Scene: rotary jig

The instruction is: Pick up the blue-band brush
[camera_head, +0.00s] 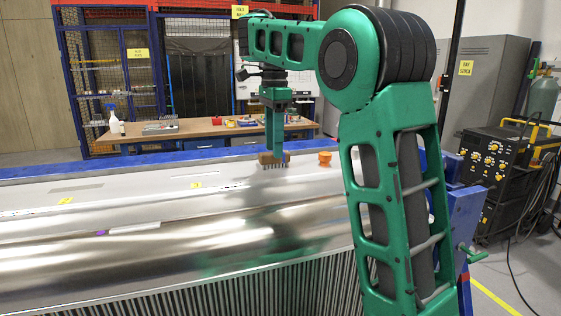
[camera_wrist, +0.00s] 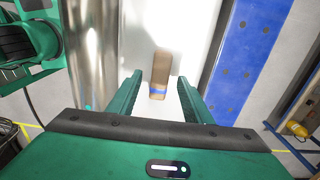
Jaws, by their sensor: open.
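The blue-band brush (camera_wrist: 160,65) is a brown wooden block with a blue band near its lower end in the wrist view. In the head view the brush (camera_head: 266,158) lies on the pale flat top of the jig, bristles facing the near side. My gripper (camera_head: 275,152) points down at it, and one finger hides part of the brush. In the wrist view my gripper (camera_wrist: 160,88) is open, with a finger on each side of the brush's banded end. Gaps show between the brush and both fingers. The exact height of the fingertips is unclear.
An orange round object (camera_head: 325,158) stands right of the brush on the same surface. A blue rail (camera_head: 130,164) runs along the far edge. A shiny metal roll (camera_head: 180,240) lies on the near side. A wooden workbench (camera_head: 205,130) with items stands behind.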

